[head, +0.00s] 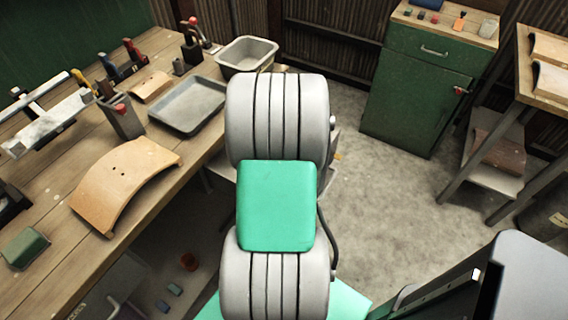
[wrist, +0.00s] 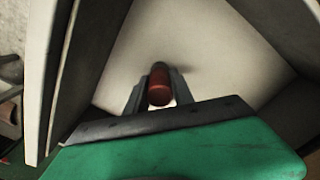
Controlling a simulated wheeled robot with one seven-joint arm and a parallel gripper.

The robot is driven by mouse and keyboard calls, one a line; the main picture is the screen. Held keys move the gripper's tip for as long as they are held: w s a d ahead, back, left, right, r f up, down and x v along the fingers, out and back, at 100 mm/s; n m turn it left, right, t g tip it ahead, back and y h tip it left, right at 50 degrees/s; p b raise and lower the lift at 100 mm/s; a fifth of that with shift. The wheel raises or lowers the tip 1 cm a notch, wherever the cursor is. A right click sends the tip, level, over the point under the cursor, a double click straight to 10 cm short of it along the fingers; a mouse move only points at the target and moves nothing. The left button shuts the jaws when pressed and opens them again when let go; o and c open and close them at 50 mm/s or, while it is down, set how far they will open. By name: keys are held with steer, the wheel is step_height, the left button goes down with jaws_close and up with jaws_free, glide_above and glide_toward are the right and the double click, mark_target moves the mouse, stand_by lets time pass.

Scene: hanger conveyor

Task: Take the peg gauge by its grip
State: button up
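In the wrist view a red cylindrical grip (wrist: 160,88) shows end-on, which I take to be the peg gauge's. My gripper (wrist: 160,78) has one grey finger on each side of it, and both fingers appear to touch it. The rest of the gauge is hidden behind the grip and fingers. In the head view my arm's grey and green links fill the middle, and neither my gripper nor this grip can be seen.
Pale panels (wrist: 50,80) stand close on the left of the wrist view, with a pale surface behind the grip. The wooden bench (head: 45,185) holds a grey tray (head: 188,105), a bin (head: 246,55) and curved plates (head: 127,180). A green cabinet (head: 408,100) stands at the back right; floor before it is clear.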

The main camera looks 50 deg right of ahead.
jaws_close()
steer(key=shift+r, duration=0.1)
step_height(320, 180, up, 10)
steer(key=shift+f, duration=0.1)
stand_by(0.4)
